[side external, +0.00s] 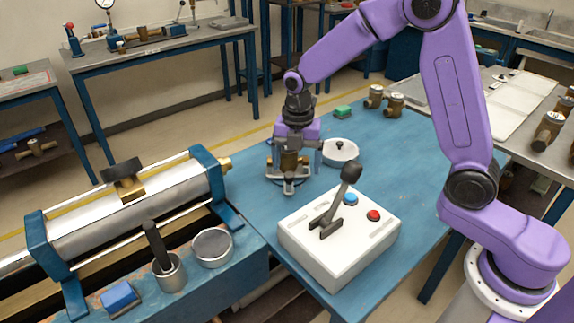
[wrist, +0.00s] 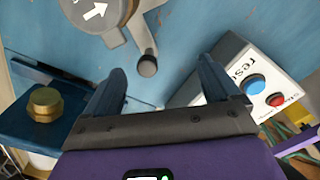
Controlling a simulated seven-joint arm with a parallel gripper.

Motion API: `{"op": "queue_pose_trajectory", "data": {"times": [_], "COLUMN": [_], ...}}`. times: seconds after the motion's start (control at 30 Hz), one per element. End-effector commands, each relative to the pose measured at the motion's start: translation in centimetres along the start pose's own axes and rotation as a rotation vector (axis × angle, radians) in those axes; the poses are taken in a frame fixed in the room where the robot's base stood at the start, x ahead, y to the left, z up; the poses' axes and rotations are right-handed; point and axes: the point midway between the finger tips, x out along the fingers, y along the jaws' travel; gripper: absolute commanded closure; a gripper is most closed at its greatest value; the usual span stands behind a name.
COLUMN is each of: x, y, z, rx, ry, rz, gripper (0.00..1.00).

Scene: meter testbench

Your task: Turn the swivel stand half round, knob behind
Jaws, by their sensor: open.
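The swivel stand (side external: 287,182) is on the blue bench in the side view, with a brass meter body (side external: 289,163) over it, partly hidden by my gripper. In the wrist view a grey round part (wrist: 88,14) with a white arrow shows at the top edge, cut off by the frame. A short arm runs from beside it to a dark knob (wrist: 147,66). My gripper (wrist: 162,78) is open, its two fingers apart, with the knob between and just ahead of them in the picture. Contact cannot be told. In the side view my gripper (side external: 295,160) is low at the stand.
A white control box (side external: 338,238) with a black lever and blue and red buttons stands in front right of the stand. A large cylinder rig (side external: 130,210) stands left.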

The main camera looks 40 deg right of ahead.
Motion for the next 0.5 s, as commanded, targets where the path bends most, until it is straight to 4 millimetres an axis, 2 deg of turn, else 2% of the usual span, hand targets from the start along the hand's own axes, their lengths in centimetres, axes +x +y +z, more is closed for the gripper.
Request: {"op": "queue_pose_trajectory", "data": {"times": [0.5], "x": [-3.4], "y": [0.0], "z": [0.0], "rx": [0.000], "ry": [-0.001], "rz": [0.002], "gripper": [0.11]}}
